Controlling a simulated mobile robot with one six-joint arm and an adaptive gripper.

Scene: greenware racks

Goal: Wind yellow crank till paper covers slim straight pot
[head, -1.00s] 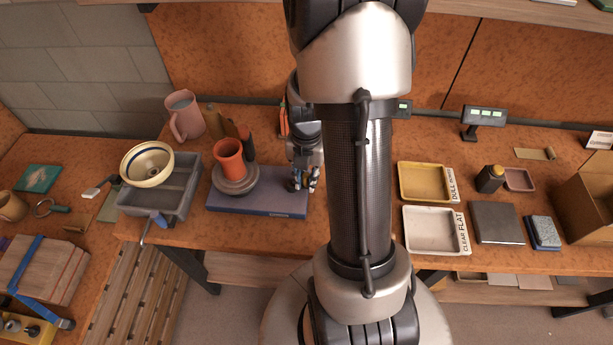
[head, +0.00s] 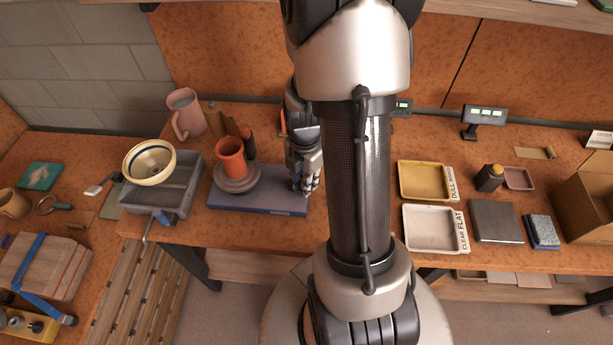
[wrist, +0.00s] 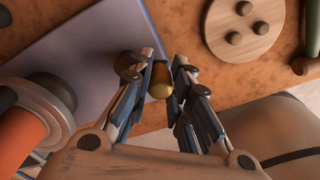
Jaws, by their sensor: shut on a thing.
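My gripper (wrist: 161,76) is shut on a small yellow knob (wrist: 159,84), which shows between the fingertips in the wrist view. In the head view my gripper (head: 306,183) is at the right end of a flat blue base (head: 262,203); the knob cannot be made out there. An orange pot (head: 231,158) stands upright on a grey round stand (head: 237,181) at the left part of the base. The pot (wrist: 16,140) also shows at the left edge of the wrist view. I cannot tell whether any paper is around it.
A grey tray (head: 178,203) with a cream bowl (head: 150,163) is to the left. A pink mug (head: 187,119) and a dark upright thing (head: 248,142) are behind. A wooden disc with pegs (wrist: 232,52) lies near my gripper. Yellow (head: 424,181) and white trays (head: 432,245) are right.

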